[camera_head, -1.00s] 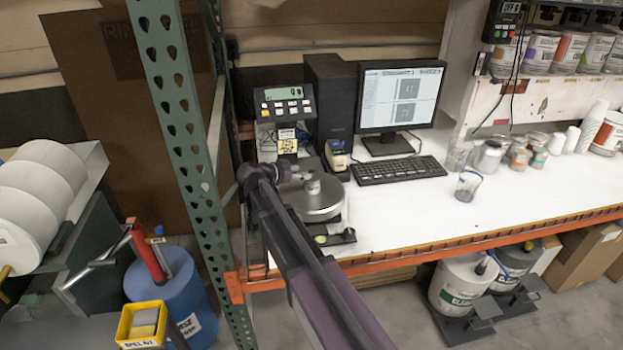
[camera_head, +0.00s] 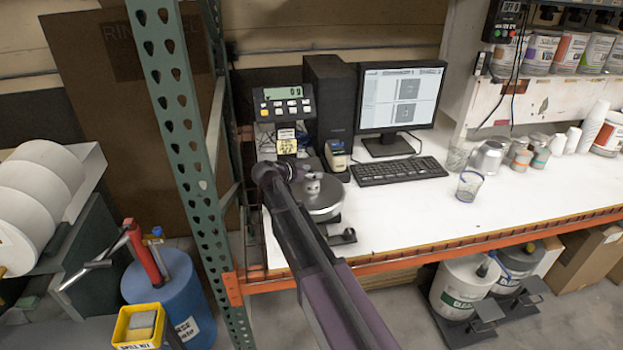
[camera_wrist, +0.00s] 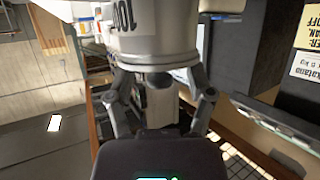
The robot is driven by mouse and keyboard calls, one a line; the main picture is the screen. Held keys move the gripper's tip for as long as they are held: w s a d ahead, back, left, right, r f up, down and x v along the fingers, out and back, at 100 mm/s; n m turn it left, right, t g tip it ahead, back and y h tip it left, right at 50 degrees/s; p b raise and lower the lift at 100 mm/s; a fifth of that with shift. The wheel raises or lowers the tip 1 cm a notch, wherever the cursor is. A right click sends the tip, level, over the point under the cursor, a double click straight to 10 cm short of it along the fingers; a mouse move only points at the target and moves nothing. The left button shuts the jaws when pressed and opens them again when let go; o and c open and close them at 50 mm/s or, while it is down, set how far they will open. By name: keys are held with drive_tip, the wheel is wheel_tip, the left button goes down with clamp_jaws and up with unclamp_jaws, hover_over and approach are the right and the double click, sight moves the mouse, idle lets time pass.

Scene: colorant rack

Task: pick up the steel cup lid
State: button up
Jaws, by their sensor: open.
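I cannot make out the steel cup lid for certain in either view. A steel cup (camera_head: 488,157) stands toward the back right of the white bench, and I cannot tell if a lid is on it. I see nothing held.
A clear cup (camera_head: 469,187) stands in front of the steel cup, with small jars and white cups (camera_head: 573,139) to its right. A keyboard (camera_head: 398,170) and monitor (camera_head: 402,95) are behind. A green post (camera_head: 186,130) rises left of my arm. The bench front right is clear.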

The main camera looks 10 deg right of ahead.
sight(312, 171)
idle(0.4)
clamp_jaws()
drive_tip(key=shift+r, duration=0.15)
wheel_tip(312, 171, up, 3)
drive_tip(key=p, duration=0.3)
drive_tip(key=s+a+r+p, duration=0.1)
drive_tip(key=s+a, duration=0.2)
drive_tip(key=s, duration=0.4)
drive_tip(key=s+a+p, duration=0.1)
drive_tip(key=s+a, duration=0.2)
drive_tip(key=s, duration=0.4)
drive_tip(key=shift+s+a+r, duration=0.3)
drive_tip(key=shift+s+r, duration=0.05)
drive_tip(key=shift+f, duration=0.1)
drive_tip(key=shift+f, duration=0.15)
